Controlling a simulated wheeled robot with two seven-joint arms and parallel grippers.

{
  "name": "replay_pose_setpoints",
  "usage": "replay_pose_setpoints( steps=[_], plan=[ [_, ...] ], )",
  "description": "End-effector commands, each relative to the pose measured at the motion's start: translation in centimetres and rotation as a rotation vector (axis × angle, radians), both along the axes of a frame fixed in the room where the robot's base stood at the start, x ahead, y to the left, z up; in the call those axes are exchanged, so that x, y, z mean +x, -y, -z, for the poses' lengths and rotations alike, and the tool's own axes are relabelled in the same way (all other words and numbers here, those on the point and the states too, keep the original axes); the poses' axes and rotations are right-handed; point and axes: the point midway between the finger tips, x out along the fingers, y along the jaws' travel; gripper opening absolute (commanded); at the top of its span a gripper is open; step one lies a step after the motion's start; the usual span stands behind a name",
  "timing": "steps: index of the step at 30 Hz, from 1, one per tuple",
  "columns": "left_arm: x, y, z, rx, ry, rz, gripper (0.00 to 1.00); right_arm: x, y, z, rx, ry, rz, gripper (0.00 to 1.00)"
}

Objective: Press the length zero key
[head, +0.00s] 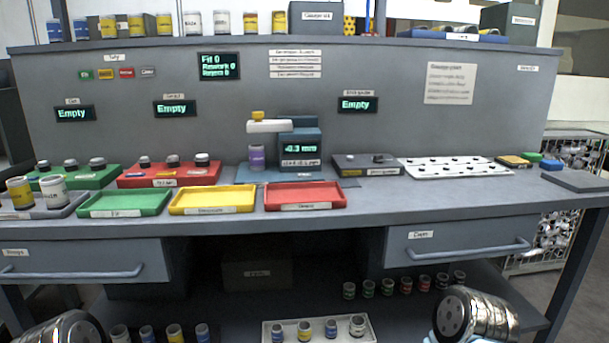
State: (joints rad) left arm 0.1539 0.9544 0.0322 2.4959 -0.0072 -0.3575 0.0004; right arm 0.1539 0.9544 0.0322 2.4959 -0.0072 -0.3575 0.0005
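The measuring station (299,137) stands mid-bench, a blue-grey unit with a green-lit display (300,149) that seems to read -0.3 mm. A small label strip (300,162) sits below the display; its text is too small to read surely. A white arm (269,127) with a yellow top reaches left over a purple can (257,157) on the station's base. I cannot make out which part is the length zero key. Neither gripper is in view; only rounded metal parts of my arms show at the bottom left and bottom right corners.
Green (124,202), yellow (212,199) and red (304,195) trays line the bench front before the station. A dark block with small knobs (367,164) and a white board (453,168) stand right of it. Drawers (457,243) hang below. The bench front at right is clear.

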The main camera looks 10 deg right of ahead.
Motion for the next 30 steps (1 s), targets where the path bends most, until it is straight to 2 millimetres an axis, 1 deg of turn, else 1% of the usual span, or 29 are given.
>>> replay_pose_setpoints(
  steps=[11,14,18,20,30],
  plan=[
    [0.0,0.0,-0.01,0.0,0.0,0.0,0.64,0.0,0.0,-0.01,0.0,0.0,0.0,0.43],
    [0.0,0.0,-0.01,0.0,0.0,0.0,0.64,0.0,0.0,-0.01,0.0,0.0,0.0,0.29],
    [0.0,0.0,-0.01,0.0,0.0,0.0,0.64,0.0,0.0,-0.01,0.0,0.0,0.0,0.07],
    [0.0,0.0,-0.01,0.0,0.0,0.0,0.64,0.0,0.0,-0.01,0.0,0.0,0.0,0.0],
    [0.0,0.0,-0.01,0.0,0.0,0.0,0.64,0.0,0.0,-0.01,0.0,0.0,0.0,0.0]
  ],
)
